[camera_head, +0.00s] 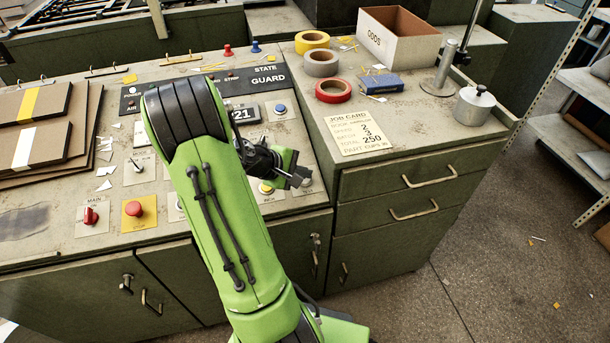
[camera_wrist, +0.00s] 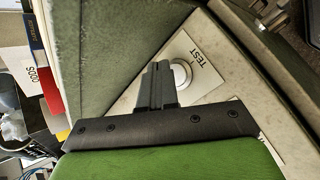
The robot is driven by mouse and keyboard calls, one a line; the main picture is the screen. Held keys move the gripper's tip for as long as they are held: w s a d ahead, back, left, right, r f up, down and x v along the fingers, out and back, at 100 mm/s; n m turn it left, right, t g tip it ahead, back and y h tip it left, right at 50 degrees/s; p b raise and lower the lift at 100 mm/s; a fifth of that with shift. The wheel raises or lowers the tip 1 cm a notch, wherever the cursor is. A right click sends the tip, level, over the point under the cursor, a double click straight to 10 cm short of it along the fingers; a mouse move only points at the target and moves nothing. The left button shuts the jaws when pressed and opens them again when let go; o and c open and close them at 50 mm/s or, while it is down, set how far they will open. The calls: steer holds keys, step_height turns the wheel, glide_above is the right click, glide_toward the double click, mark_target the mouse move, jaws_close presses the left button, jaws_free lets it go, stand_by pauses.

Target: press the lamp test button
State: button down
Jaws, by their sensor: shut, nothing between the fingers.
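The lamp test button is a round white button (camera_wrist: 182,74) in a metal ring on a pale plate marked TEST (camera_wrist: 198,57). In the wrist view my gripper (camera_wrist: 158,70) is shut and empty, with its fingertips over the left part of the button. I cannot tell whether they touch it. In the head view my gripper (camera_head: 298,178) hangs over the right front edge of the control panel (camera_head: 60,225). The button is hidden behind my gripper there.
A yellow button (camera_head: 265,188) sits just left of my gripper and a blue button (camera_head: 280,108) farther back. A red button (camera_head: 134,209) and red main switch (camera_head: 90,216) are at the left. Right of the panel lie a job card (camera_head: 358,132) and tape rolls (camera_head: 333,91).

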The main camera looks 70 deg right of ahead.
steer(key=shift+r, duration=0.2)
steer(key=r+p, duration=0.2)
steer(key=r, duration=0.1)
steer(key=a+r+p, duration=0.1)
steer(key=p, duration=0.1)
steer(key=shift+s+a+r, duration=0.1)
steer(key=shift+s+r, duration=0.25)
steer(key=shift+r, duration=0.05)
stand_by(0.7)
